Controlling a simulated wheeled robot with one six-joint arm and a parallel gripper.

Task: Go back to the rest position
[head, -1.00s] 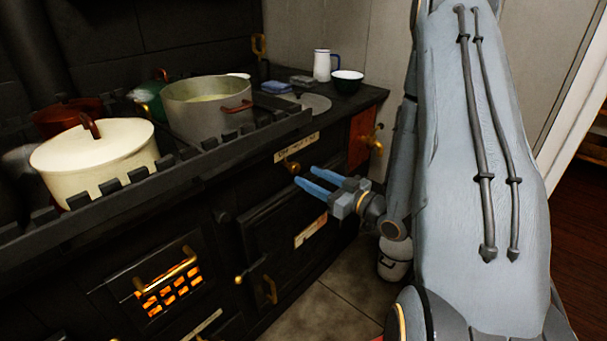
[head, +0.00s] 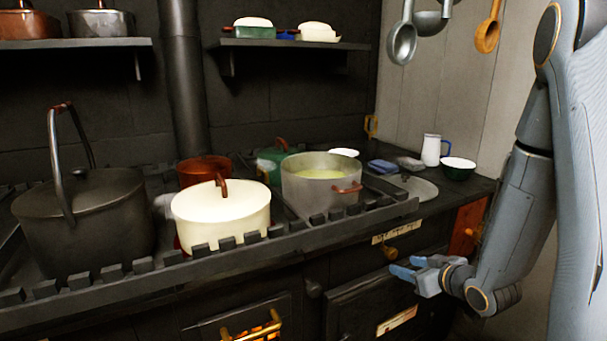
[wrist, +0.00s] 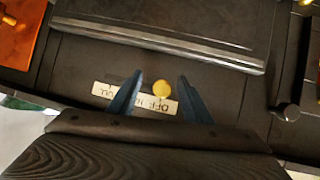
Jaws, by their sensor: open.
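My gripper (head: 405,267) is at the lower right of the head view, in front of the black stove's front face. Its two blue fingers are apart and hold nothing. In the wrist view the fingers (wrist: 160,78) stand on either side of a round brass knob (wrist: 162,88) in the picture. I cannot tell whether they touch it. A pale lettered plate (wrist: 105,90) lies behind the fingers. In the head view a brass knob (head: 390,253) and its plate (head: 397,231) sit just above my gripper.
The stove rail (head: 290,236) runs along the front edge. Behind it stand a black lidded pot (head: 85,225), a cream lidded pot (head: 222,215) and a grey pot (head: 315,192) of greenish liquid. A white jug (head: 431,150) and dark bowl (head: 457,170) stand right. Ladles (head: 403,43) hang above.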

